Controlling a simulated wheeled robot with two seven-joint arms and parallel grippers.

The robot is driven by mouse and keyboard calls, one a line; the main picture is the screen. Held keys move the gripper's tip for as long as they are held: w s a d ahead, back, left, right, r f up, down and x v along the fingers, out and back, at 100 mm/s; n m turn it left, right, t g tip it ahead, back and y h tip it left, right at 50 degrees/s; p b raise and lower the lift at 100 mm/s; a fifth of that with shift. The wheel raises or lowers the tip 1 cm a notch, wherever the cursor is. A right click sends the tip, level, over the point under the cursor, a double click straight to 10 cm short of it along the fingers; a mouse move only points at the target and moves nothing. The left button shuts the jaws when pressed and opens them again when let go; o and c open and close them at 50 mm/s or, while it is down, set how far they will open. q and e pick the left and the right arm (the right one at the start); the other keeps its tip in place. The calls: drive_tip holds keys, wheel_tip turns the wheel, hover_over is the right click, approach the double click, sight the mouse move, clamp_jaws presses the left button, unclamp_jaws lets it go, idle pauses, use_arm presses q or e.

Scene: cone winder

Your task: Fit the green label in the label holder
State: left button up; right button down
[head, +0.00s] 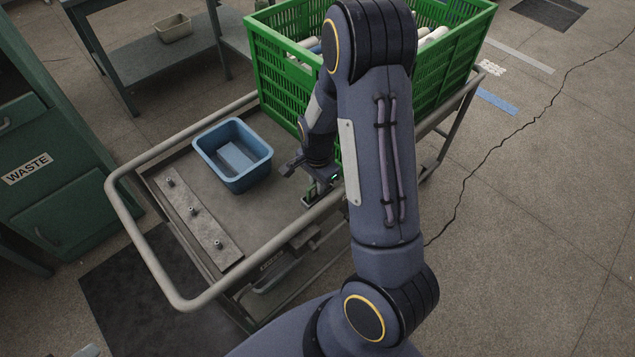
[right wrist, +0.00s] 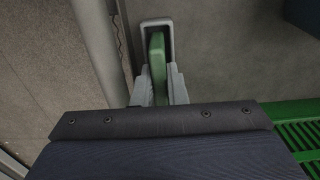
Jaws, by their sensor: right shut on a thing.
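My right gripper (head: 318,188) is over the right rail side of the trolley, next to the green crate. In the right wrist view my right gripper (right wrist: 160,88) is shut on the green label (right wrist: 157,55), a narrow upright-looking strip between the fingers. The label holder (right wrist: 157,22) is a grey rounded frame with a dark inside. The label's far end overlaps the holder's opening in that view; whether it is seated inside or just above it I cannot tell. In the head view the arm and fingers hide most of both. My left gripper is not in view.
A blue bin (head: 233,180) and a metal strip with several pegs (head: 193,212) are on the trolley (head: 165,270). The green crate (head: 285,85) with pale cones stands close by the gripper. A tubular rail (right wrist: 98,45) runs beside the holder. A green waste cabinet (head: 60,195) stands left.

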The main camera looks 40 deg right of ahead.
drive_tip(key=shift+f+b, duration=0.35)
drive_tip(key=shift+f, duration=0.25)
idle(0.5)
drive_tip(key=c, duration=0.9)
unclamp_jaws()
drive_tip(key=shift+s+f, duration=0.1)
drive_tip(key=shift+s, duration=0.15)
drive_tip(key=shift+c, duration=0.8)
